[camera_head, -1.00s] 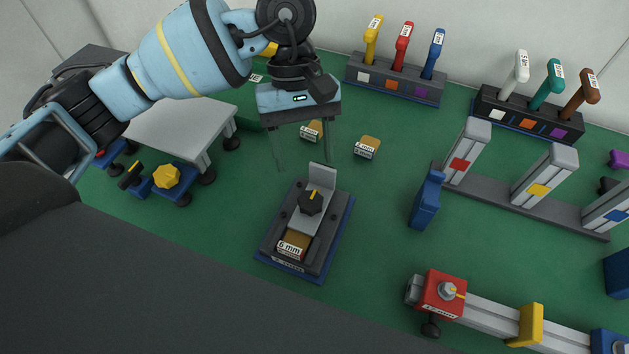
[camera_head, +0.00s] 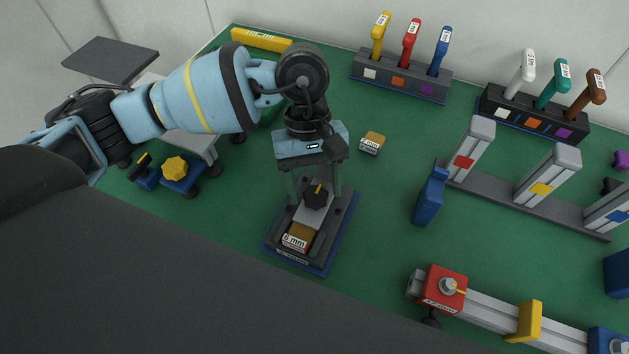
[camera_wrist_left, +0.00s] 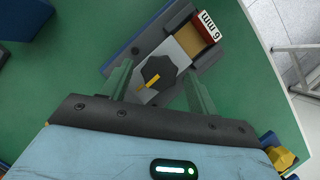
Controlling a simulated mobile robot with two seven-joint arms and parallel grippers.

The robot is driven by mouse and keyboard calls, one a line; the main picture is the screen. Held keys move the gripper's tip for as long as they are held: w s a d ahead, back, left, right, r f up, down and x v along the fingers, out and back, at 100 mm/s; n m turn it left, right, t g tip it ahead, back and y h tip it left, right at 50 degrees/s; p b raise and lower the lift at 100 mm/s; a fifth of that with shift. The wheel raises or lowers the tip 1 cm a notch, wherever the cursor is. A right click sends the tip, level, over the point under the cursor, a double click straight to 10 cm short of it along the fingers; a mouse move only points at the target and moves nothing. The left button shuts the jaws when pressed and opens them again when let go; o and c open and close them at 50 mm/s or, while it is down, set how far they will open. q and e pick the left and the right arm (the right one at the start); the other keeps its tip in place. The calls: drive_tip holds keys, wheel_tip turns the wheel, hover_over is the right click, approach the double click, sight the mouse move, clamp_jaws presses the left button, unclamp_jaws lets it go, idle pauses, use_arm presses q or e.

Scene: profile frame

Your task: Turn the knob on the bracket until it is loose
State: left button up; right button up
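The black knob (camera_head: 317,197) with a yellow pointer line sits on the light grey bracket (camera_head: 306,218) of a dark plate with a blue base (camera_head: 337,236). A tan block marked 6 mm (camera_head: 297,236) lies in the bracket's near end. My left gripper (camera_head: 315,188) is above the plate, pointing down, with its fingers apart on either side of the knob. In the left wrist view the knob (camera_wrist_left: 157,80) shows between the two fingers (camera_wrist_left: 157,80), with gaps on both sides. The gripper hides the bracket's upright end in the head view. My right gripper is not in view.
A loose tan block (camera_head: 372,143) lies behind and to the right. A blue standing piece (camera_head: 430,196) is to the right. A red clamp on a rail (camera_head: 440,291) is at the front right. Tool racks (camera_head: 400,80) stand along the back. Green table is clear around the plate.

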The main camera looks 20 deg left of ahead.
use_arm(q)
drive_tip(key=c, duration=0.9)
drive_tip(key=shift+c, duration=0.2)
